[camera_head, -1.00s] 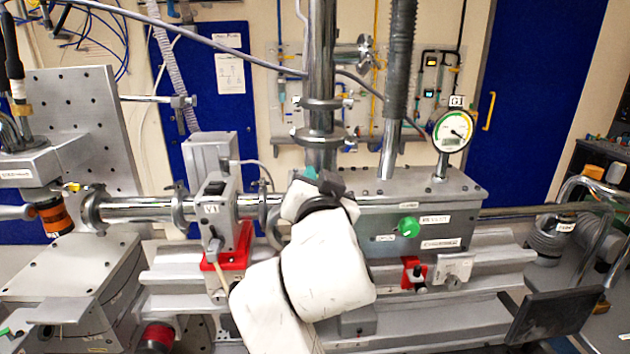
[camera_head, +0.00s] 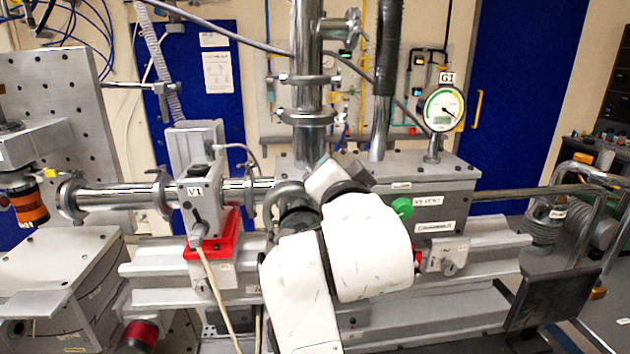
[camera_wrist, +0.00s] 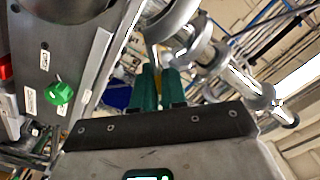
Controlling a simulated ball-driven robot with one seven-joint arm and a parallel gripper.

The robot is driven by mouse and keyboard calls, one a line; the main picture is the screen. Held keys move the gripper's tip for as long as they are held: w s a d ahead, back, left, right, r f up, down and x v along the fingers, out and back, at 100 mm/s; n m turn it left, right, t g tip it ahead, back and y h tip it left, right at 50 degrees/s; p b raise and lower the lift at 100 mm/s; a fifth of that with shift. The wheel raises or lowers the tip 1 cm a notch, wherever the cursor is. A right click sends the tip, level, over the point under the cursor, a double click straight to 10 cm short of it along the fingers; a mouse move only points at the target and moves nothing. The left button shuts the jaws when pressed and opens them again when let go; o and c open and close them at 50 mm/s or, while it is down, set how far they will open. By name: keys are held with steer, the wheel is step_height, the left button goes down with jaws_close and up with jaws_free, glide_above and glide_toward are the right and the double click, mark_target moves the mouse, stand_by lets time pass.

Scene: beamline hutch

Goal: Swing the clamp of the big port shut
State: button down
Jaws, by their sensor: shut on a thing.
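A thick grey curved ring (camera_head: 285,190), which looks like the clamp of the big port, stands at the left front of the grey chamber (camera_head: 455,190) in the head view. In the wrist view a grey curved band (camera_wrist: 176,20) lies just beyond the fingertips. My gripper (camera_wrist: 158,70) has its two green fingers close together there, shut on a part that is mostly hidden between them. In the head view my white arm hides the fingers and most of the port, so I cannot tell how far the clamp is swung.
The valve V1 (camera_head: 200,200) on its red bracket stands left of my arm. The gauge G1 (camera_head: 441,108) and a green knob (camera_head: 402,207) are on the chamber to the right. Vertical pipes (camera_head: 308,85) rise behind. A dark plate (camera_head: 550,298) sticks out at front right.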

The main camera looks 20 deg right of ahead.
steer(key=s+d+f+m+b, duration=0.1)
steer(key=d+f+m+b, duration=0.3)
steer(key=f+m+b, duration=0.5)
steer(key=f+b, duration=0.1)
steer(key=b, duration=0.2)
steer(key=shift+s+f, duration=0.15)
steer(key=shift+f, duration=0.15)
steer(key=shift+d+f, duration=0.1)
steer(key=c, duration=1.4)
jaws_free()
steer(key=shift+o, duration=0.7)
steer(key=shift+r, duration=0.2)
steer(key=b+v, duration=0.1)
steer(key=v, duration=1)
